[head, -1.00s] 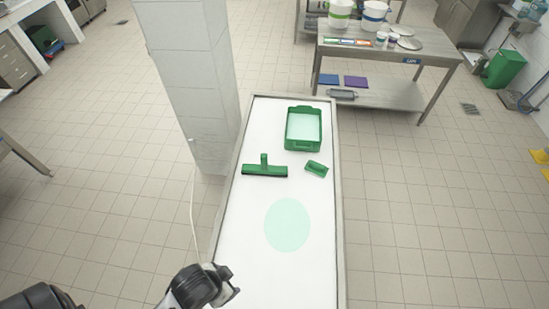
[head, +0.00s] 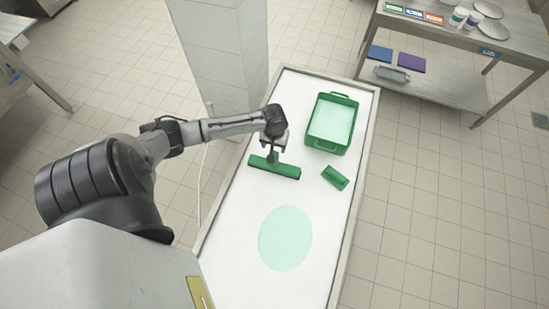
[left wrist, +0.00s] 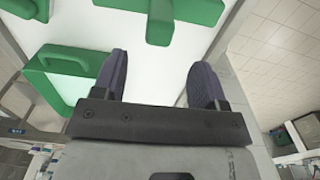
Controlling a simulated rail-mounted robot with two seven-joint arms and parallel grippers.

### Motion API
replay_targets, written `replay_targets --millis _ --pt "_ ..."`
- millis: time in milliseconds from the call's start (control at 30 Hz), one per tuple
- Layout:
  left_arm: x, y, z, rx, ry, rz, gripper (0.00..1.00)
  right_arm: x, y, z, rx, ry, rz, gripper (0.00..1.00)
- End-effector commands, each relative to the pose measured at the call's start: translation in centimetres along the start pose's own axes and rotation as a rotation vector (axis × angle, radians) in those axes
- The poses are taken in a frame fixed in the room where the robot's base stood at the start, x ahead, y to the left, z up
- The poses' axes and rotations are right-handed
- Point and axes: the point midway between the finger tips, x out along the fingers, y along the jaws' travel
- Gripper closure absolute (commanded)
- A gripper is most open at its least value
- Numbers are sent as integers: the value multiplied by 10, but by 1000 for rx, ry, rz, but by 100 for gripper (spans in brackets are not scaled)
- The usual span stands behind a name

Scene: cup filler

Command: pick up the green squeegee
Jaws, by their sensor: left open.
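The green squeegee (head: 285,171) lies on the white table (head: 235,240), its long bar slanting down to the right. My left gripper (head: 272,155) is above its handle side and partly hides the handle in the head view. In the left wrist view the squeegee (left wrist: 160,24) is at the top centre, handle toward the fingers. The left gripper (left wrist: 158,80) is open there, with only white tabletop between its fingers. It appears apart from the squeegee. My right gripper is not in view.
A green tub (head: 329,124) stands right of the squeegee, close to the gripper. A small green block-like item (head: 335,177) lies nearby. A pale green oval (head: 285,238) marks the near tabletop. A white tiled pillar (head: 222,70) stands beside the table's left edge.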

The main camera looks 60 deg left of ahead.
Motion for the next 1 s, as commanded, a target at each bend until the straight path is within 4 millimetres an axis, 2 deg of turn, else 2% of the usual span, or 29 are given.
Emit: replay_targets --millis 200,567,800,1000 --pt "33 1 0 1 -1 1 34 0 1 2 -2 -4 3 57" --pt "55 1 2 4 0 0 34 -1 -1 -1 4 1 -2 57" --pt "87 2 3 3 0 0 34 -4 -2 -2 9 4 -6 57" --pt "99 2 3 5 3 0 34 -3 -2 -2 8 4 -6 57"
